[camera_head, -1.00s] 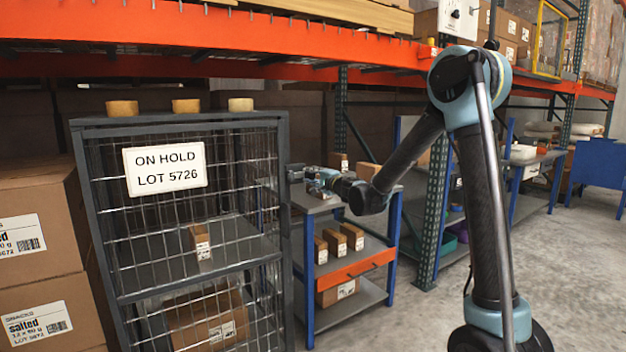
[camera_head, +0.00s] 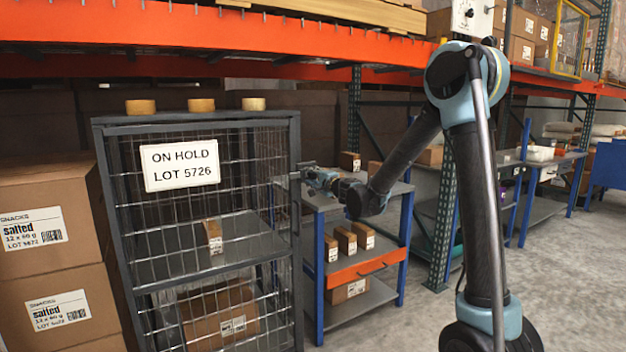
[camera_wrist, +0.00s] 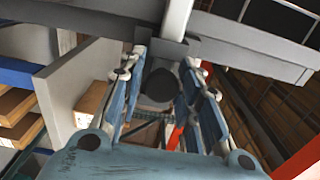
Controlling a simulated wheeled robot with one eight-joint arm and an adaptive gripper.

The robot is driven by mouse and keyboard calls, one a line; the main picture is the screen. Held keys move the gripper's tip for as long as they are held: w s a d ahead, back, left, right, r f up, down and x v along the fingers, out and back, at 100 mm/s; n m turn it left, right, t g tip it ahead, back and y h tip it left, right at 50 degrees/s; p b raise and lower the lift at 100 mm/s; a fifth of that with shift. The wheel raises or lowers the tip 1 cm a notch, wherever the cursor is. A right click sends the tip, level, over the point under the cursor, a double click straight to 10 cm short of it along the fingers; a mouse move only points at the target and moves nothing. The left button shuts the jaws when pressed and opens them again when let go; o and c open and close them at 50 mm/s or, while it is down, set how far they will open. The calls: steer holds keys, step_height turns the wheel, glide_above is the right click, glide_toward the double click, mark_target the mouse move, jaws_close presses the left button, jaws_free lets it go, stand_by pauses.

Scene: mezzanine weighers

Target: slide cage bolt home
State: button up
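The mesh cage (camera_head: 197,128) stands at left of centre in the head view, with an "ON HOLD LOT 5726" sign (camera_head: 180,165) on its front. The bolt (camera_head: 306,166) is at the cage's right edge. My gripper (camera_head: 316,177) is at it, beside the cage's right post. A pale rod (camera_wrist: 178,18) runs upward beyond the knob. The bolt's far end and its seat are not clear.
A blue-framed shelf (camera_head: 318,250) with small cartons stands right of the cage, under my forearm. Stacked cartons (camera_head: 45,245) stand at left. An orange rack beam (camera_head: 200,35) crosses above. Tape rolls (camera_head: 201,105) lie on the cage top. Floor is clear at right.

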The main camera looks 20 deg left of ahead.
steer(key=shift+o, duration=1.1)
steer(key=shift+s+a, duration=0.1)
steer(key=v, duration=1.2)
